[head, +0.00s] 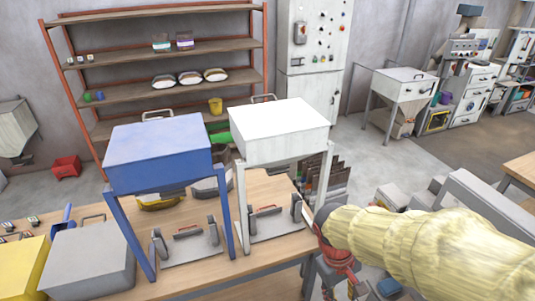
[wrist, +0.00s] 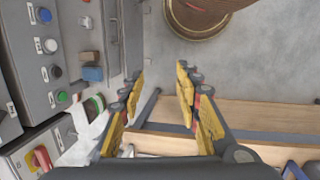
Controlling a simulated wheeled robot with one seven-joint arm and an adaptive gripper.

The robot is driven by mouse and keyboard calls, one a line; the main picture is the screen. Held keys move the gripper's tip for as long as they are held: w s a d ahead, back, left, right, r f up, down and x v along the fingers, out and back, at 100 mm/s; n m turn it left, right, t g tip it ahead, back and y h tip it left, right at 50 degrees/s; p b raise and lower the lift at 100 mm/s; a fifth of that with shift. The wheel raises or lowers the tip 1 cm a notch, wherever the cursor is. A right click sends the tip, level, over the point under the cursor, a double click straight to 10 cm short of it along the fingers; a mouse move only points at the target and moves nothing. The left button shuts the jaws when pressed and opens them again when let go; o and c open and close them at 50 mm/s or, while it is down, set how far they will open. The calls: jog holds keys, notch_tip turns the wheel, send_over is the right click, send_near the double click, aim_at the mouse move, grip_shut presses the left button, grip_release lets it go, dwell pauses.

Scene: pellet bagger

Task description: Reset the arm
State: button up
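My gripper (wrist: 158,98) shows in the wrist view with its yellow-padded fingers spread apart and nothing between them. Past the fingers are grey floor and a pale wooden edge. In the head view my arm, in a pale yellow sleeve, reaches in from the right to beside the right end of the wooden table (head: 275,272). Its end is near the white hopper's right leg; whether it touches cannot be told. The fingers are not clear in the head view.
A blue hopper (head: 160,150) and a white hopper (head: 278,130) stand on legs on the table. A grey box (head: 88,262) and yellow box (head: 25,268) sit at left. A button panel (wrist: 48,60) is close left of the fingers in the wrist view. Shelves (head: 165,47) stand behind.

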jog(key=s+r+m+t+y+b, duration=0.2)
jog(key=s+r+m+t+b, duration=0.2)
jog(key=s+r+t+b, duration=0.2)
jog(key=shift+r+t+b, duration=0.3)
jog(key=shift+r+b, duration=0.15)
jog(key=shift+b, duration=0.6)
jog(key=shift+d+m, duration=0.25)
jog(key=shift+m, duration=0.05)
